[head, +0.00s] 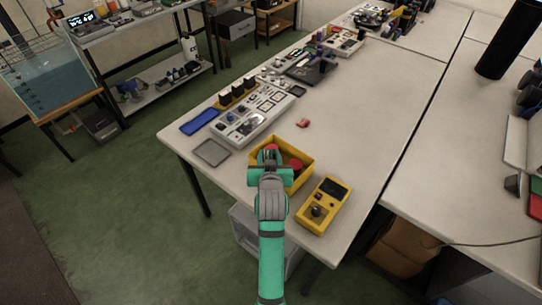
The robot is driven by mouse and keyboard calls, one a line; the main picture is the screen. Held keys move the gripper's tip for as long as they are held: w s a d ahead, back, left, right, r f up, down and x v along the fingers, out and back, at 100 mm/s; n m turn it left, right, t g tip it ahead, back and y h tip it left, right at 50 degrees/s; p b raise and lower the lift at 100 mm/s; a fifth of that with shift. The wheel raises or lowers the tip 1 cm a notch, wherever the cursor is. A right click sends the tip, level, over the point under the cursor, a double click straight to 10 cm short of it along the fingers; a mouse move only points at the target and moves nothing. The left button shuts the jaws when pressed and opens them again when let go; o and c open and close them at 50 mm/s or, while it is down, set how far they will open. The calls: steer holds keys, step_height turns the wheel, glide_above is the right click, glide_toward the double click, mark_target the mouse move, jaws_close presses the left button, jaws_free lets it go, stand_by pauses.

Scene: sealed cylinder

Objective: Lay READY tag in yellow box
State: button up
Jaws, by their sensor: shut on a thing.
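The yellow box (308,151) is an open tray near the front edge of the table. My gripper (270,152) is over the left part of the box, pointing away from the camera. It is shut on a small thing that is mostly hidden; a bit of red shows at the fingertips. A round red piece (296,164) shows within the box, just right of the gripper. I cannot read a READY label anywhere, and cannot tell whether the held thing touches the box floor.
A yellow device with a dark screen (322,205) stands right of the box. A small red object (303,123) lies behind it. A grey flat tray (212,152) and a white panel (252,117) are to the left. The table's middle is clear.

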steer(key=shift+f, duration=0.5)
steer(key=o, duration=1)
steer(key=shift+r, duration=0.1)
